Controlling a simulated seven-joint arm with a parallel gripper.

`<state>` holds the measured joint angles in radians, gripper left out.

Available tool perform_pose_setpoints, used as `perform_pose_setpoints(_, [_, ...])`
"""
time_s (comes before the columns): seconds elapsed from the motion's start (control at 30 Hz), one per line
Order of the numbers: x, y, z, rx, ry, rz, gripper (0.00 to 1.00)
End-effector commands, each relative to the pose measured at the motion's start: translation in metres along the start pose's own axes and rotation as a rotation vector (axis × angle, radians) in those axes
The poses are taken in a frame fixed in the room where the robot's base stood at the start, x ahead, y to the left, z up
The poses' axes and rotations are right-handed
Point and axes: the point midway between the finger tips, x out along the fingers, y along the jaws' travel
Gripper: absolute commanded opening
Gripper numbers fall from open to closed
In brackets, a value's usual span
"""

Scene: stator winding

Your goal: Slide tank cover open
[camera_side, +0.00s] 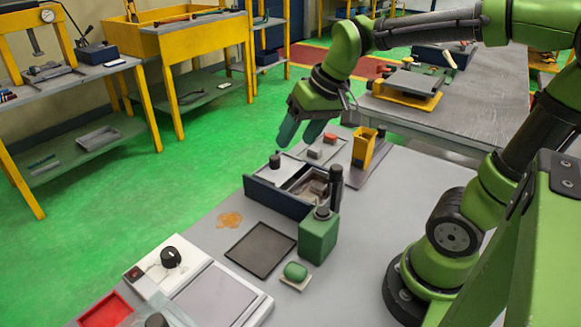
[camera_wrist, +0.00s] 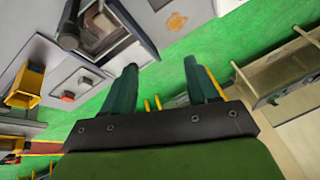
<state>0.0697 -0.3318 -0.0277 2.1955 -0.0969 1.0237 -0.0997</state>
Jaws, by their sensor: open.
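The tank is a dark blue box (camera_side: 277,198) on the grey bench. A pale grey cover (camera_side: 290,171) with a black knob (camera_side: 275,160) lies over its left part. The right part is uncovered and shows brownish contents. My gripper (camera_side: 300,133) is open and empty, with green fingers. It hangs above and behind the tank, apart from the cover and knob. In the wrist view, the fingers (camera_wrist: 160,67) are spread, and the tank's opening (camera_wrist: 102,30) lies to their upper left. I cannot clearly pick out the cover there.
A dark tray (camera_side: 261,250) lies in front. The bench's left edge drops to green floor.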

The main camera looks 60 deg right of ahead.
Motion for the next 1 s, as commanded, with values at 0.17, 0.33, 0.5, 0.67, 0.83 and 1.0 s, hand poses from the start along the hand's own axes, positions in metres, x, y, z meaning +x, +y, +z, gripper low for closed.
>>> perform_pose_setpoints(0.17, [0.023, 0.017, -0.068, -0.115, -0.136, 0.091, 0.59])
perform_pose_setpoints(0.33, [0.046, 0.041, -0.125, -0.269, -0.274, 0.156, 0.59])
perform_pose_setpoints(0.5, [0.052, 0.055, -0.161, -0.427, -0.373, 0.175, 0.59])
perform_pose_setpoints(0.67, [0.033, 0.05, -0.168, -0.544, -0.405, 0.153, 0.59])
perform_pose_setpoints(0.83, [0.042, 0.051, -0.161, -0.575, -0.422, 0.138, 0.59])
perform_pose_setpoints(1.0, [0.068, 0.058, -0.151, -0.575, -0.424, 0.137, 0.59])
